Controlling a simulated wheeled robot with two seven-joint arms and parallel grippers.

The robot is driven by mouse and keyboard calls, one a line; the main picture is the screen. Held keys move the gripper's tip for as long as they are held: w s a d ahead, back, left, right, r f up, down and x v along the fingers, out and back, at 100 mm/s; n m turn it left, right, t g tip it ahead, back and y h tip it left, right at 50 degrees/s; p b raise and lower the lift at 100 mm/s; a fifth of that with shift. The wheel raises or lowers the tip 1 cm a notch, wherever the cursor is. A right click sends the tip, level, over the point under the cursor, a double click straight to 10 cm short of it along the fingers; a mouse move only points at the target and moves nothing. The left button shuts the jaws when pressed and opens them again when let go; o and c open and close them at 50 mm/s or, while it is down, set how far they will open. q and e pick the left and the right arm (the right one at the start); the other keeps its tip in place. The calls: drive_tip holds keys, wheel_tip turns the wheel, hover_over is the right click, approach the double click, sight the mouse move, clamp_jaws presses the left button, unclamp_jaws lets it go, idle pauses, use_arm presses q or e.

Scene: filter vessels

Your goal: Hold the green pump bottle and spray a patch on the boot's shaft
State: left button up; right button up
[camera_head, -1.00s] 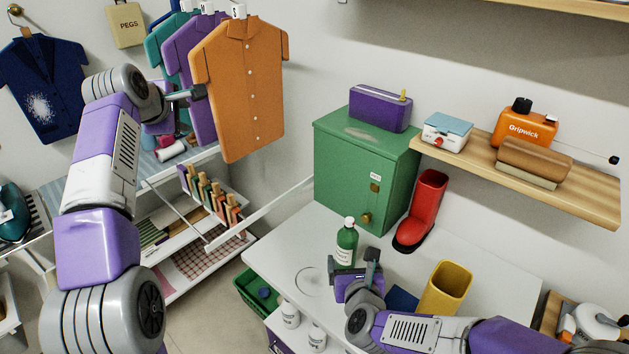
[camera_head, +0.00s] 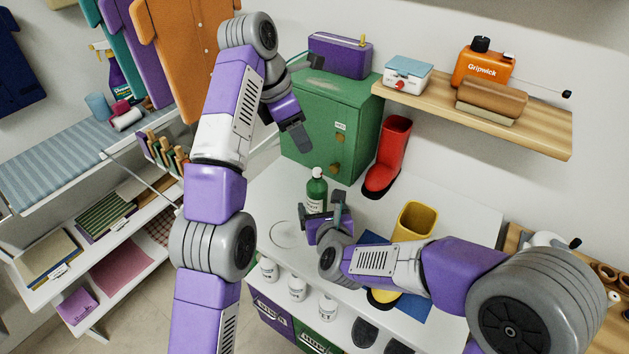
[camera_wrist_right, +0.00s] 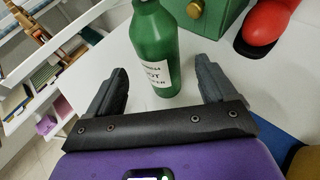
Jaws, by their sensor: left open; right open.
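The green pump bottle (camera_head: 316,188) stands upright on the white table, with a white top and a white label. In the right wrist view the bottle (camera_wrist_right: 153,45) stands just ahead of and between my open right fingers, its top cut off. My right gripper (camera_head: 327,211) is open and empty at the bottle's near side; its fingers also show in the right wrist view (camera_wrist_right: 160,90). The red boot (camera_head: 391,150) stands upright behind and to the right, beside the green cabinet. My left gripper (camera_head: 283,124) is open and empty, in front of the cabinet's left side.
The green cabinet (camera_head: 330,105) stands at the back of the white table (camera_head: 262,205). A yellow boot-like vessel (camera_head: 414,220) stands right of my right gripper. A wooden shelf (camera_head: 535,130) overhangs at the back right. A faint ring marks the tabletop left of the bottle.

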sight(319, 203)
drive_tip(key=x, duration=0.6)
drive_tip(key=shift+s, duration=0.1)
drive_tip(key=shift+c, duration=0.3)
use_arm(q)
drive_tip(key=shift+c, duration=0.3)
use_arm(e)
drive_tip(key=c, duration=1.1)
use_arm(q)
clamp_jaws()
drive_tip(key=shift+w, duration=0.1)
